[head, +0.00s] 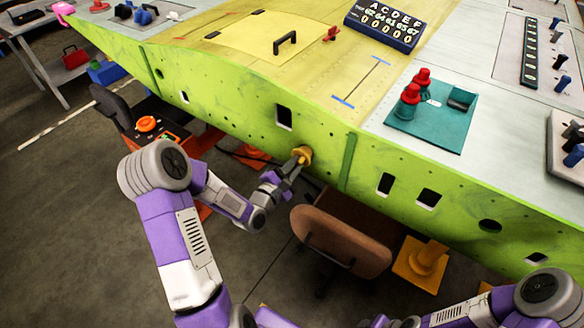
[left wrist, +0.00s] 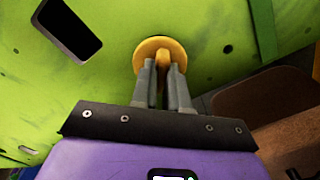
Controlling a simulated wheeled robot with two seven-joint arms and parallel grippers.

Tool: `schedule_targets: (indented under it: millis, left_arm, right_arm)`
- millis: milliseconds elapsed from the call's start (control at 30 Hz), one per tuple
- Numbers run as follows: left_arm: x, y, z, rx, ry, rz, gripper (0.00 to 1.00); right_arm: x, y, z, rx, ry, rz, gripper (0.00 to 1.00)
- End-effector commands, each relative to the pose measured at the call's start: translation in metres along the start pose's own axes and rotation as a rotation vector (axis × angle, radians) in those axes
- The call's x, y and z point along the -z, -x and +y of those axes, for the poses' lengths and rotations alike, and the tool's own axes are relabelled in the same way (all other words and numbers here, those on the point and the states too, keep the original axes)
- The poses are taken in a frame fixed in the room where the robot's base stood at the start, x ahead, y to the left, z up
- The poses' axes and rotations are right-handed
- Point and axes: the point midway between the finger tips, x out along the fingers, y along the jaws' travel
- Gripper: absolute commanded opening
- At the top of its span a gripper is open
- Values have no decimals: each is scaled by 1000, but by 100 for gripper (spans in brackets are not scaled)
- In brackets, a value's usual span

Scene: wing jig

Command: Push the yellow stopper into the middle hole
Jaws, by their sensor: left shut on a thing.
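The yellow stopper (head: 303,154) is at the green side wall of the wing, between a rectangular opening and a dark green strip. My left gripper (head: 291,168) is shut on it from the front. In the left wrist view the stopper (left wrist: 160,47) shows as a round yellow flange against the green wall, with both grey fingers (left wrist: 160,76) closed on it. The middle hole itself is not visible, and whether the stopper sits in it, or how deep, cannot be told. My right gripper is not in view; only part of that arm shows at the lower right.
The green wing wall (head: 230,120) has rectangular openings (head: 284,117) (head: 385,184) and a round hole (head: 490,226). A brown chair (head: 340,240) stands just below and right of my left gripper. A yellow stand (head: 422,262) is farther right.

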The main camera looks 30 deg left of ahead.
Motion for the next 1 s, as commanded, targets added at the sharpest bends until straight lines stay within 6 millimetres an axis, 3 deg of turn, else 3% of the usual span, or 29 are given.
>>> schedule_targets:
  millis: [1000]
  left_arm:
    - [0,-28,0,-1,0,-1,0]
  right_arm:
    - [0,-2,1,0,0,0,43]
